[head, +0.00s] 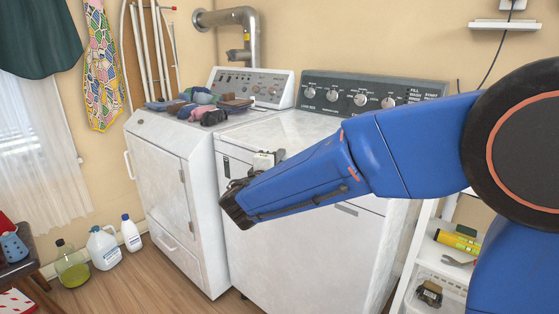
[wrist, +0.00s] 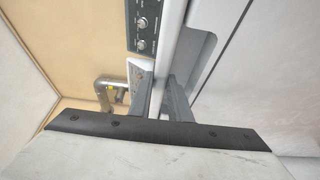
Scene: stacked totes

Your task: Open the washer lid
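The washer (head: 305,235) is the white top-loader on the right in the head view, with a dark control panel (head: 365,95) at its back. Its white lid (head: 285,130) looks closed and flat. My gripper (head: 270,158) is at the washer's front top edge, partly hidden behind my blue arm. In the wrist view, my gripper's two grey fingers (wrist: 161,85) stand apart, with a pale edge running up beyond the gap. I cannot tell whether they touch the lid. The washer panel (wrist: 145,28) shows at the top there.
A white dryer (head: 165,175) stands to the left, with folded clothes (head: 205,107) on top. Bottles (head: 103,247) stand on the floor at left. A white shelf (head: 440,255) with tools is at right. A metal duct (head: 245,35) runs along the back wall.

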